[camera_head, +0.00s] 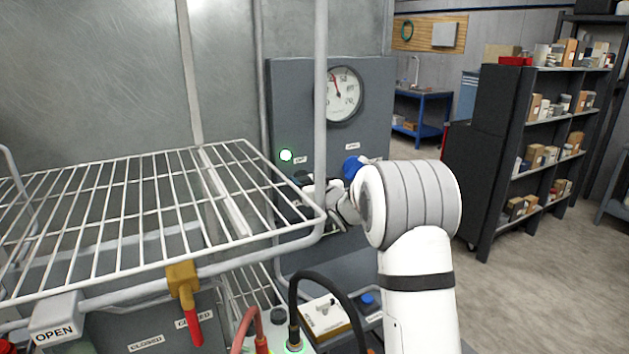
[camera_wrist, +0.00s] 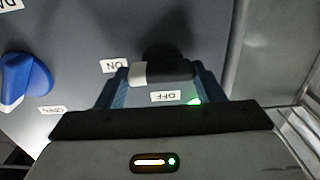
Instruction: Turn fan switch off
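The fan switch (camera_wrist: 165,72) is a black knob with a white pointer end on the grey panel (camera_wrist: 75,30). In the wrist view its white end points left, towards the ON label (camera_wrist: 114,65); the OFF label (camera_wrist: 165,96) is below the knob. My gripper (camera_wrist: 160,78) has one finger at each end of the knob and appears shut on it. In the head view my gripper (camera_head: 318,190) is at the panel, beside a dark knob (camera_head: 302,178), and partly hidden behind the rack post and my arm.
A blue knob (camera_wrist: 22,80) with an OPEN label sits beside the switch. A round gauge (camera_head: 340,94) is above. A white wire rack (camera_head: 130,210) and its post stand close to my gripper. Cables and a yellow-red handle (camera_head: 186,295) are below. Floor at right is clear.

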